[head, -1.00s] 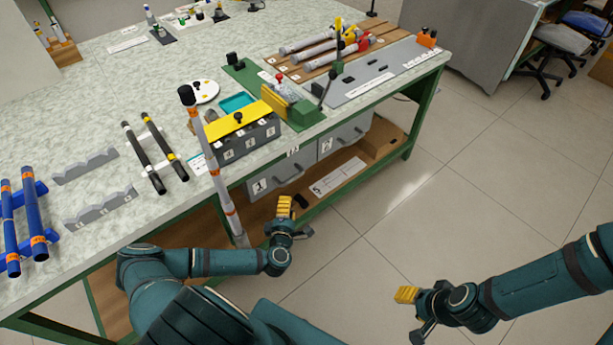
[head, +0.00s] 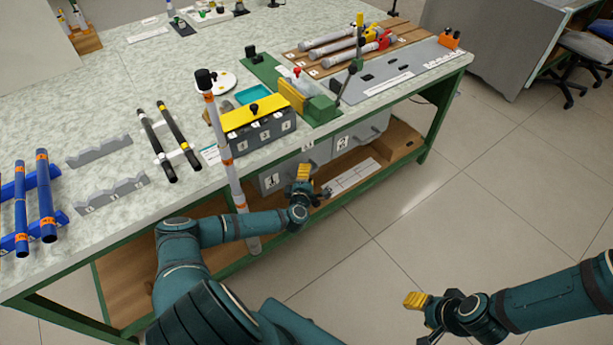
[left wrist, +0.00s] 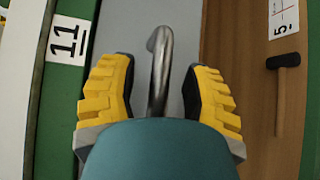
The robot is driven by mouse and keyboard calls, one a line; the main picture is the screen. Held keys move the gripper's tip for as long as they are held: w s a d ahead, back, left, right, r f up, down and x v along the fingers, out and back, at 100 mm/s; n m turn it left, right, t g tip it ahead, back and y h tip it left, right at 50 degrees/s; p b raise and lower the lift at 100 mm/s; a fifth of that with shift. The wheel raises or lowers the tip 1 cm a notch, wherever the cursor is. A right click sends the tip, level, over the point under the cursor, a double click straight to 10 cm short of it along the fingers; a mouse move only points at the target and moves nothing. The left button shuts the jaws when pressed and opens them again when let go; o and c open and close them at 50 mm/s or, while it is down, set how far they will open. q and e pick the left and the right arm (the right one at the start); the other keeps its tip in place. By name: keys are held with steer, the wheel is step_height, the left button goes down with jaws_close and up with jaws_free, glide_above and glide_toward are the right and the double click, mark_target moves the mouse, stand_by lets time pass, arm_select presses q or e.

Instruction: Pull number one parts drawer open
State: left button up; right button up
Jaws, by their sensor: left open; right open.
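The number one drawer (head: 270,181) is a grey drawer under the bench top, its front marked 1 and seemingly flush with its neighbour. My left gripper (head: 304,176) is at the right part of this drawer's front, hiding most of its handle. In the left wrist view the metal bar handle (left wrist: 159,65) stands between the two yellow-padded fingers of my left gripper (left wrist: 158,92). The fingers are open, with a gap on both sides of the bar. The grey drawer front (left wrist: 186,30) lies behind. My right gripper (head: 420,312) is open and empty over the floor.
The number two drawer (head: 343,142) is to the right. A green bench rail with a label 11 (left wrist: 67,40) runs beside the drawer. A wooden lower shelf (left wrist: 232,70) holds a dark-headed tool (left wrist: 282,85). A tall grey pole (head: 233,180) stands left of my left gripper.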

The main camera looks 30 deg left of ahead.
arm_select(q)
steer(key=shift+o, duration=0.2)
jaws_close()
